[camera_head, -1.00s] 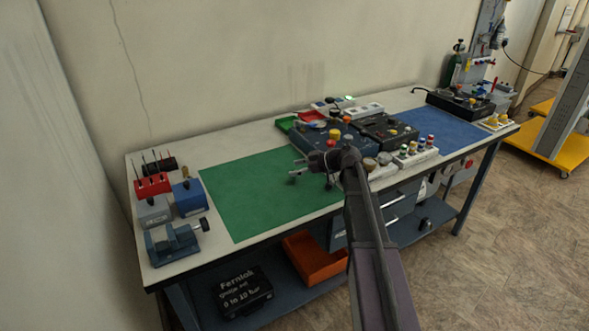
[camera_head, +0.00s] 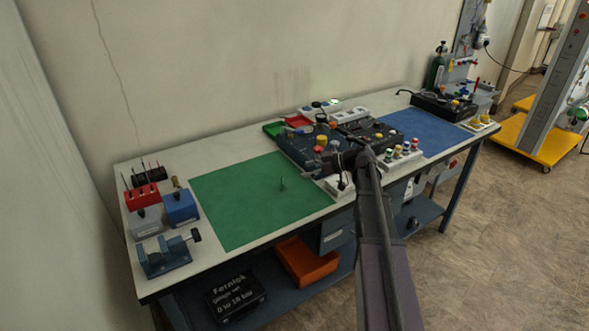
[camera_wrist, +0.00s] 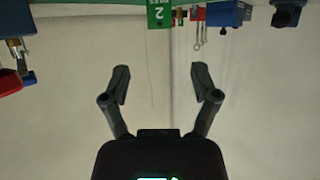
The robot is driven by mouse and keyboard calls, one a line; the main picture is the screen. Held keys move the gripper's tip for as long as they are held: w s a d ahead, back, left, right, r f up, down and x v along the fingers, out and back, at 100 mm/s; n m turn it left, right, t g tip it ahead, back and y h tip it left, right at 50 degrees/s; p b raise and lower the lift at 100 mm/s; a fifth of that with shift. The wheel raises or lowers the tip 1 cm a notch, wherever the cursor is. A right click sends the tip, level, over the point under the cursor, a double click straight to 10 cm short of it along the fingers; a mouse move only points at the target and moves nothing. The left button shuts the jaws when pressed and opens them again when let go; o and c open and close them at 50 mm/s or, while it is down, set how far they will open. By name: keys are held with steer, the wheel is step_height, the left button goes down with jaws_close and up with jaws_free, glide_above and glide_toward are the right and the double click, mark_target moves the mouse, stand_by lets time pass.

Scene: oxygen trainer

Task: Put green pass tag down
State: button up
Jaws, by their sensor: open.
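The green pass tag (camera_wrist: 159,13) shows at the top edge of the wrist view, upside down, with a white "2" and smaller lettering. In the head view a small thin upright thing (camera_head: 282,183) on the green mat (camera_head: 235,205) appears to be this tag, seen nearly edge-on. My gripper (camera_wrist: 160,70) is open, with nothing between its fingers. The tag lies beyond the fingertips, apart from them. In the head view my gripper (camera_head: 345,162) is to the right of the tag, partly hidden by my own arm and dark against the equipment.
A dark panel with knobs (camera_head: 300,155) is behind and beside my gripper. A blue mat (camera_head: 430,130) lies to the right. Blue and red blocks and a vise (camera_head: 165,257) stand on the left of the bench. Most of the green mat is clear.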

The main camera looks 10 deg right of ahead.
steer(key=shift+p+v, duration=0.4)
steer(key=shift+v, duration=1.15)
steer(key=shift+a, duration=0.1)
steer(key=s+a+f+m+g+h+p, duration=0.1)
steer(key=s+a, duration=0.2)
steer(key=s+a+f+m+g+h, duration=0.1)
steer(key=s+a+f+m+h, duration=0.1)
steer(key=s+a, duration=0.1)
steer(key=s+a+f+m+g+h+p, duration=0.1)
steer(key=s+a+f+m+g, duration=0.1)
steer(key=s+a, duration=0.1)
steer(key=shift+s+a+h+p, duration=0.2)
steer(key=shift+s+h+p, duration=0.15)
steer(key=shift+s, duration=0.45)
steer(key=s+a+f+m+g+h+p, duration=0.1)
steer(key=s+m+g+h+p, duration=0.1)
steer(key=s+m+h, duration=0.5)
steer(key=shift+s+a+m+p, duration=0.3)
steer(key=shift+s+a, duration=0.1)
steer(key=shift+s, duration=2.6)
steer(key=shift+h, duration=0.25)
